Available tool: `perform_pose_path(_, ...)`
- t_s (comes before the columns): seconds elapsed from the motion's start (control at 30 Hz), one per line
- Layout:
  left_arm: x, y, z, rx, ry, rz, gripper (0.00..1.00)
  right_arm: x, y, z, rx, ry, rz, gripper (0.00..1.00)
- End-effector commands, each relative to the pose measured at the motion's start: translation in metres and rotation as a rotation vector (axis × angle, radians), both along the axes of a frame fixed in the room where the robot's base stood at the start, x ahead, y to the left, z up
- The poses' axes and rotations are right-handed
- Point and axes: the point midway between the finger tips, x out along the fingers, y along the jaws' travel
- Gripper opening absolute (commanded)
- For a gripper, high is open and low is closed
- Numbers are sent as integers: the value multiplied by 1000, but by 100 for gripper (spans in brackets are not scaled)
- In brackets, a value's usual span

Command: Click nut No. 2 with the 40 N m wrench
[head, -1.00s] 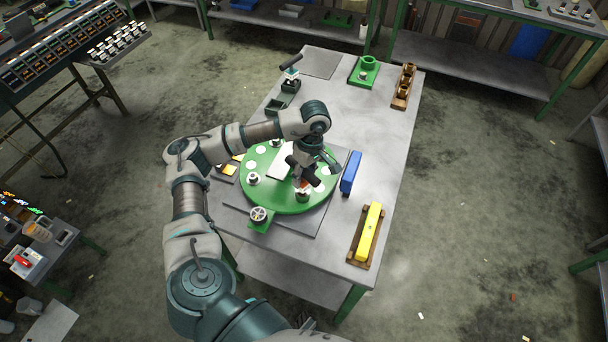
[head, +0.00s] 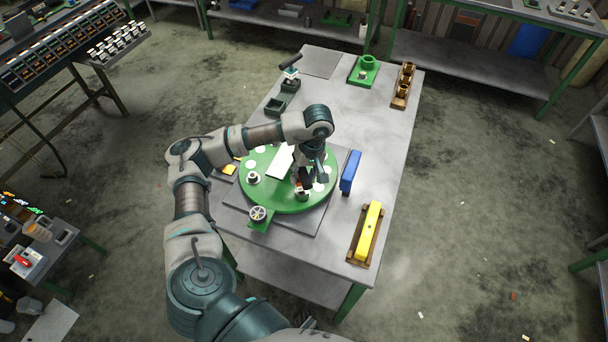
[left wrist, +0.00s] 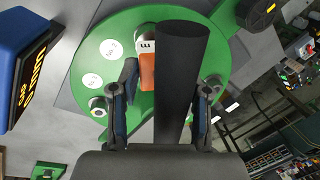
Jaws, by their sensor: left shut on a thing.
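My left gripper (head: 306,178) is over the near right part of the green turntable (head: 262,190). In the left wrist view, its fingers (left wrist: 165,98) are shut around a tool with a thick black handle (left wrist: 182,65). An orange-red part with a white marked end (left wrist: 147,68) shows beside the handle; whether it belongs to the tool I cannot tell. The turntable (left wrist: 215,75) carries white numbered discs, one apparently marked No. 2 (left wrist: 111,49). A pale nut-like fitting (left wrist: 97,106) shows at its left. The tool's working end and any contact with a nut are hidden. My right gripper is not in view.
A blue block (head: 350,172) stands right of the turntable; its yellow lettering shows in the left wrist view (left wrist: 22,62). A yellow block (head: 369,230) lies in a brown cradle. A handwheel (head: 258,214) sits at the turntable's front.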

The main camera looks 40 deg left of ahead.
Motion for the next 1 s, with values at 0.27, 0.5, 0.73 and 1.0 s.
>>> perform_pose_path(0.27,0,2,15,4,-3,4,0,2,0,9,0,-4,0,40)
perform_pose_path(0.5,1,1,30,2,-3,3,0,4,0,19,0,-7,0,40)
perform_pose_path(0.73,1,-1,44,1,-3,2,0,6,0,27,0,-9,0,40)
perform_pose_path(1.0,0,-1,52,2,-1,2,0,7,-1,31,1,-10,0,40)
